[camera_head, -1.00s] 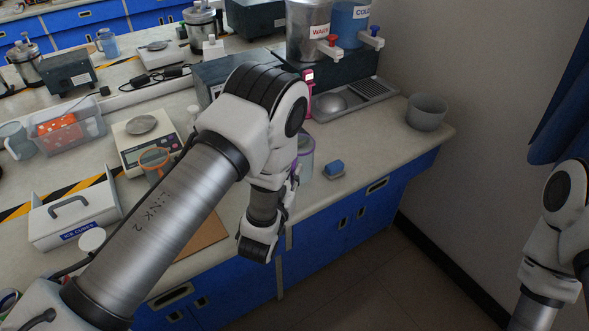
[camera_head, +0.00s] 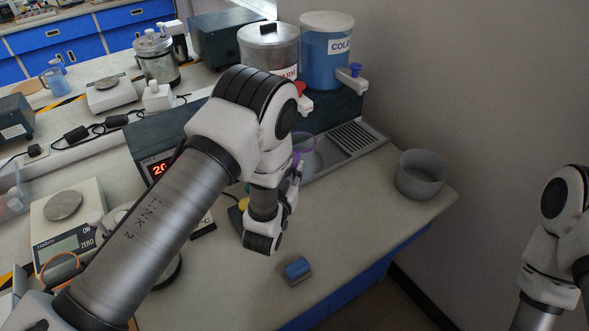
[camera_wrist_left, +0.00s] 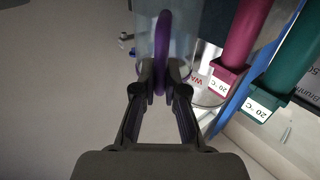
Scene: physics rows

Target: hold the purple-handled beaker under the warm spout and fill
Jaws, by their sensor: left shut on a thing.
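My left gripper (camera_head: 297,172) is mostly hidden behind its own wrist in the head view. In the left wrist view, its fingers (camera_wrist_left: 164,72) are shut on the purple handle (camera_wrist_left: 162,40) of a clear beaker (camera_wrist_left: 205,88). In the head view, the beaker's purple part (camera_head: 303,142) shows just past the wrist, lower in the picture than the red warm tap (camera_head: 304,104). The rest of the beaker is hidden there, and I cannot tell if it is directly under the spout. The metal warm tank (camera_head: 268,45) stands behind. My right gripper is out of view.
The blue cold tank (camera_head: 327,50) with its blue tap (camera_head: 355,70) stands right of the warm one. A drain tray (camera_head: 357,140) lies below. A grey bowl (camera_head: 421,174) and a blue sponge (camera_head: 297,270) sit on the bench. Magenta (camera_wrist_left: 243,35) and green (camera_wrist_left: 290,60) bars stand close beside the beaker.

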